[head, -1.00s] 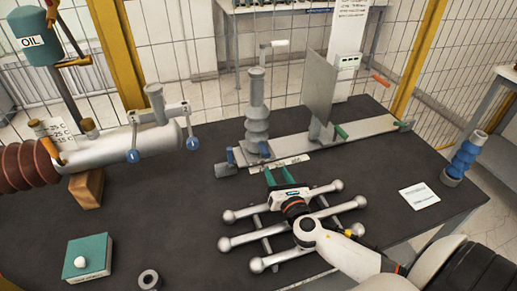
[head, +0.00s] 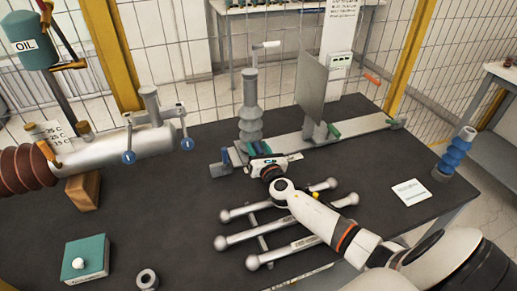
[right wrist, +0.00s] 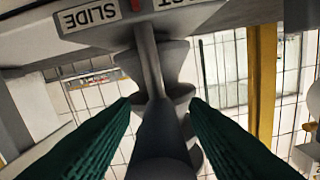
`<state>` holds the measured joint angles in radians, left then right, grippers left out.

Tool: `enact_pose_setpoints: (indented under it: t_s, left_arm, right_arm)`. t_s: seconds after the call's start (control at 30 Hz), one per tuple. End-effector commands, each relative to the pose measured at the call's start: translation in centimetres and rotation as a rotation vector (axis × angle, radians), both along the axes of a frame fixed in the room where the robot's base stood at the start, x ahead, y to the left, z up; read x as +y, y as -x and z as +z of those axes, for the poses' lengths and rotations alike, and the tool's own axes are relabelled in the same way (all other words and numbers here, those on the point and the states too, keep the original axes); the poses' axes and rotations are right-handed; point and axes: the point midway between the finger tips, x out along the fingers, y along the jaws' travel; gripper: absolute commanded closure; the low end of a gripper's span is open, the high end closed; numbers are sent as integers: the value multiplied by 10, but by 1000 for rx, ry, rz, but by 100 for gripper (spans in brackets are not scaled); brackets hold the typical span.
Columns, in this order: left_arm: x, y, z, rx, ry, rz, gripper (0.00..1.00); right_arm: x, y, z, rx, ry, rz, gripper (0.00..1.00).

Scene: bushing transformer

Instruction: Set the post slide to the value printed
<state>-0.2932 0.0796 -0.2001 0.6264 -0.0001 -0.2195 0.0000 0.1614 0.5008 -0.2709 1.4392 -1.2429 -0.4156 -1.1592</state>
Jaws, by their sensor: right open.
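The grey ribbed post (head: 250,115) stands upright near the left end of a long metal rail (head: 350,132) at the back of the table. My right gripper (head: 258,149) is at the front of the post's foot, its green fingers open. In the right wrist view, a grey stem (right wrist: 158,125) shows between the spread fingertips (right wrist: 162,104); I cannot tell whether either finger touches it. A label plate (right wrist: 95,16) reading SLIDE, upside down, with a small red mark beside it, is at the top. A white printed card (head: 411,192) lies at right, its text too small to read.
A bar frame (head: 270,236) with ball ends lies below my right arm. An upright grey plate (head: 313,90) and green-handled clamp stand on the rail. A blue ribbed post (head: 455,155) is at right. A teal box (head: 87,260) and a ring (head: 147,279) are front left.

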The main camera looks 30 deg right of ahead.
Motion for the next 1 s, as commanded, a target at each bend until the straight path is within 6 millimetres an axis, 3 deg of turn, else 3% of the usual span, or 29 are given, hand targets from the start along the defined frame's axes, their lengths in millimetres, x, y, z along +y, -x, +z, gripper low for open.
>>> enact_pose_setpoints:
  t_s: [0.17, 0.43, 0.67, 0.77, 1.0]
  left_arm:
    - [1, 7, -1, 11, -1, 0, 64]
    - [1, 10, -1, 16, -2, 0, 64]
    - [1, 10, -2, 16, -2, 0, 64]
    - [1, 10, -7, 16, -2, 0, 64]
    - [2, 10, -32, 16, -3, 0, 64]
  right_arm:
    - [0, 0, 0, 1, 0, 0, 59]
    - [0, 0, 0, 1, 0, 0, 99]
    - [-2, 1, -1, 1, 1, -1, 100]
    - [-16, 4, -3, 2, 4, -2, 100]
    - [-79, 20, -6, 2, 7, -2, 100]
